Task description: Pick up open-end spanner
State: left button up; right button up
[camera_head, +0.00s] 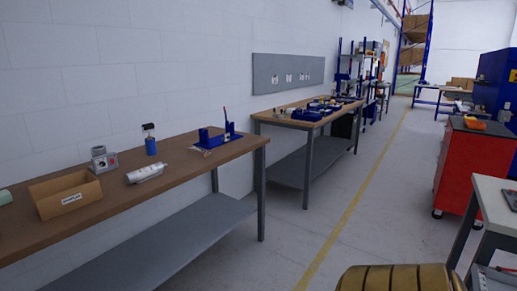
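I cannot make out an open-end spanner for certain in the head view. A small pale item (204,151) lies on the near wooden-topped workbench (112,196), in front of a blue device with an upright red-tipped lever (218,137). It is too small to identify. Several small tools and blue items (314,112) lie on the second workbench (284,122) farther back, also too small to tell apart. Neither of my grippers is in view.
The near bench also holds a cardboard box (66,196), a silvery cylinder (146,174) and a blue bottle (151,146). A red cabinet (470,170) and a grey table (492,208) stand right.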

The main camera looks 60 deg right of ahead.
aim_at(193, 148)
jog(key=z, duration=1.55)
jog(key=i+z, duration=0.3)
jog(key=i, duration=0.35)
jog(key=i+z, duration=0.45)
jog(key=i, duration=0.2)
jog(key=i+j+z, duration=0.1)
jog(key=i+z, duration=0.35)
jog(key=i, duration=0.2)
jog(key=i+u, duration=0.3)
jog(key=i, duration=0.2)
jog(key=i+l+u, duration=0.25)
jog(key=i, duration=0.2)
jog(key=i+l+u, duration=0.1)
jog(key=i+u, duration=0.15)
jog(key=u, duration=0.2)
jog(key=i+l+u, duration=0.15)
jog(key=u, duration=0.3)
jog(key=i+l+u, duration=0.25)
jog(key=u, duration=0.15)
jog(key=i+l+u, duration=0.2)
jog(key=u, duration=0.25)
jog(key=l, duration=0.1)
